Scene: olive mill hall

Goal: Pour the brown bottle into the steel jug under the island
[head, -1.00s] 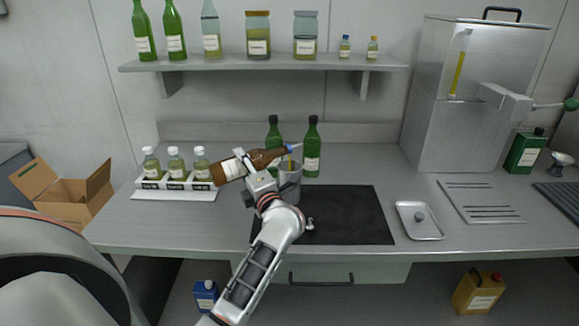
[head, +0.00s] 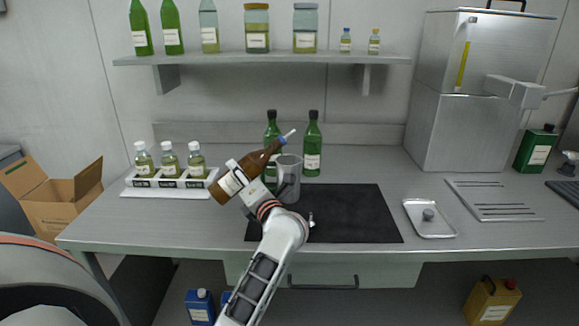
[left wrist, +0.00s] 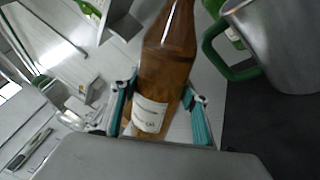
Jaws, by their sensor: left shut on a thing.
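The brown bottle (head: 256,162) has a pale label and a blue and white spout. It is tilted, neck up to the right, with the spout above the steel jug (head: 291,180). My left gripper (head: 242,174) is shut around the bottle's body, left of the jug. In the left wrist view the bottle (left wrist: 170,50) sits between the teal fingers of the gripper (left wrist: 162,90). The jug (left wrist: 285,45), with a green handle, is at upper right there. The jug stands upright on the counter, by the black mat's left part; its inside is hidden. My right gripper is out of view.
Two green bottles (head: 313,150) stand behind the jug. A white rack (head: 170,182) with several small bottles is at left. The black mat (head: 350,215) is mostly bare. A steel tray (head: 430,229) lies to its right. A shelf (head: 270,59) hangs above.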

